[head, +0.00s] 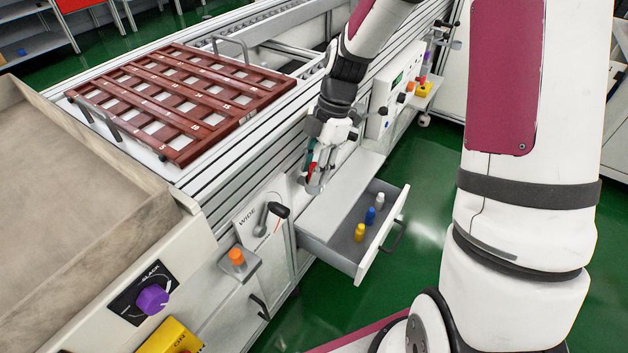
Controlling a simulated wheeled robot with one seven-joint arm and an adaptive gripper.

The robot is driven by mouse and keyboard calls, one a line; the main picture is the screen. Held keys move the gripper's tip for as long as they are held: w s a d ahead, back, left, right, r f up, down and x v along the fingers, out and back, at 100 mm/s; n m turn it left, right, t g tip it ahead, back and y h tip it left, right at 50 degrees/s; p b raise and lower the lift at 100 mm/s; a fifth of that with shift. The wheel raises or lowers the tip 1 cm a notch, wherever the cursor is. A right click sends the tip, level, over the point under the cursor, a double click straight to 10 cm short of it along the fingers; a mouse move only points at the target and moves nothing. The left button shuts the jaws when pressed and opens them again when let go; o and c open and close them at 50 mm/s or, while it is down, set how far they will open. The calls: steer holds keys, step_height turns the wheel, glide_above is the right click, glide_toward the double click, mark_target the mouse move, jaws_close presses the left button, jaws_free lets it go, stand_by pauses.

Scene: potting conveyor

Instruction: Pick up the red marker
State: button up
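A small red piece, apparently the red marker (311,171), shows at my gripper's fingers, just above the left end of the grey ledge over the open drawer. My gripper (316,178) points down there, its fingers around or right beside the red piece. The fingers hide most of it, and I cannot tell whether they are closed on it. The open drawer (331,254) holds a yellow piece (360,232), a blue piece (370,215) and a white piece (380,200), all standing upright.
The drawer front with its black handle (394,236) sticks out over the green floor. A lever with a black knob (279,210) and an orange knob (237,257) are left of the drawer. A brown tray (187,156) lies on the conveyor. A control box (394,92) stands behind my gripper.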

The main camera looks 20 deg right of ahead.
jaws_close()
steer(key=shift+r, duration=0.1)
